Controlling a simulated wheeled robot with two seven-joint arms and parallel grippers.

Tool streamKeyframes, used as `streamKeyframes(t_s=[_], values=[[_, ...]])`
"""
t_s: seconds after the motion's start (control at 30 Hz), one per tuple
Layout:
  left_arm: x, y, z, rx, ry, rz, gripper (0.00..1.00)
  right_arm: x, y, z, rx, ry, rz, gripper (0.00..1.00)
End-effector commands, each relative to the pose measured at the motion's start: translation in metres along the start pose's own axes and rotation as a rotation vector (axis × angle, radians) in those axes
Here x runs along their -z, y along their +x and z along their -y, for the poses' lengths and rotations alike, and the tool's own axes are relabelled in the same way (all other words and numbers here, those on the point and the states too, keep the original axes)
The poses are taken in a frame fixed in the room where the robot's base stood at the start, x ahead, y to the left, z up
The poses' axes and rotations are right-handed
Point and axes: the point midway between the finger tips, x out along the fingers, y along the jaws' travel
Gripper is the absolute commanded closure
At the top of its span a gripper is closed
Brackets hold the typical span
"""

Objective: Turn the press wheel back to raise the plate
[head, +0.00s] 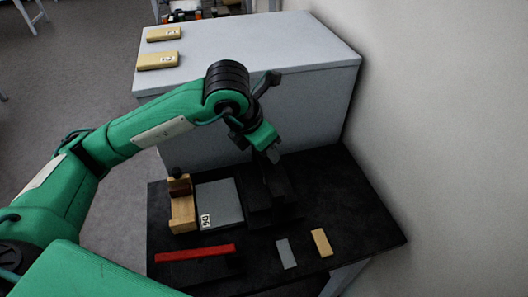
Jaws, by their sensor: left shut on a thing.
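The dark press (284,190) stands on the black table, at the middle of the head view. My left gripper (271,153) reaches down over the top of the press and is shut on its wheel. The wheel is mostly hidden by the gripper and is hard to make out against the dark frame. The plate of the press is too dark to tell apart, so its height cannot be read. My right gripper is out of view.
On the black table (350,215) lie a grey book or board (219,203), a wooden holder (182,208), a red strip (195,253), a grey block (286,254) and a tan block (321,242). A grey cabinet (310,110) stands behind. The table's right side is clear.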

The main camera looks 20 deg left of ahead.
Motion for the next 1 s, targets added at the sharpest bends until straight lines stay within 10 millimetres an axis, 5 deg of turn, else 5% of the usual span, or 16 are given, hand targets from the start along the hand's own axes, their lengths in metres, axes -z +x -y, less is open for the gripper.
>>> streamKeyframes(t_s=[0.73,0.77,0.83,1.0], values=[[0.0,0.0,0.0,-0.033,-0.08,0.0,0.8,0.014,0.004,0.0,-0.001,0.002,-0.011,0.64],[0.0,-0.001,0.0,-0.033,-0.08,0.0,0.53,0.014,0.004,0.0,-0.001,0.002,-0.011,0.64],[0.0,0.0,0.0,-0.033,-0.08,0.0,0.4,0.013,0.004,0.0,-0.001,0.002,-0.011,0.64],[0.0,0.0,0.001,-0.033,-0.079,-0.001,0.35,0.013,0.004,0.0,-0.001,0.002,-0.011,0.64]])
